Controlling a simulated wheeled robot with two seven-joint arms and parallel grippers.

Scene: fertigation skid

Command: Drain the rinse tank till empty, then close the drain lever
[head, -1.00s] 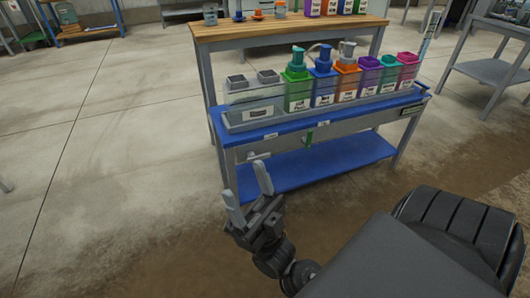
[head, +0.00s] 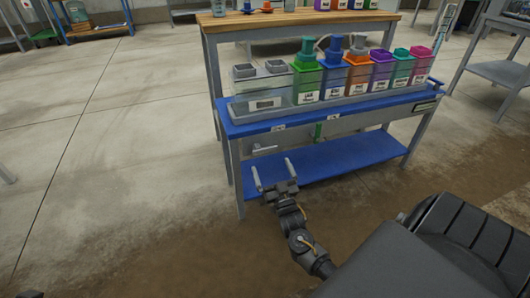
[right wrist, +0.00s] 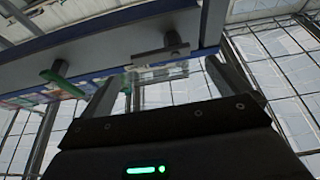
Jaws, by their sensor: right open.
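A long clear tank (head: 240,105) with two grey caps stands at the left end of the blue bench top; its label is too small to read, and I cannot make out a liquid level. Below the bench edge are a grey lever (head: 264,149) on the left and a green lever (head: 318,131) to its right. The right wrist view shows the grey lever (right wrist: 160,55) beyond my fingers and the green lever (right wrist: 62,79) farther left. My right gripper (head: 270,165) is open and empty, just below and in front of the grey lever, apart from it.
Several coloured containers (head: 383,72) line the bench right of the clear tank. A lower blue shelf (head: 345,157) lies behind and right of my right gripper. A bench leg (head: 237,185) stands to its left. The floor (head: 90,180) at left is clear.

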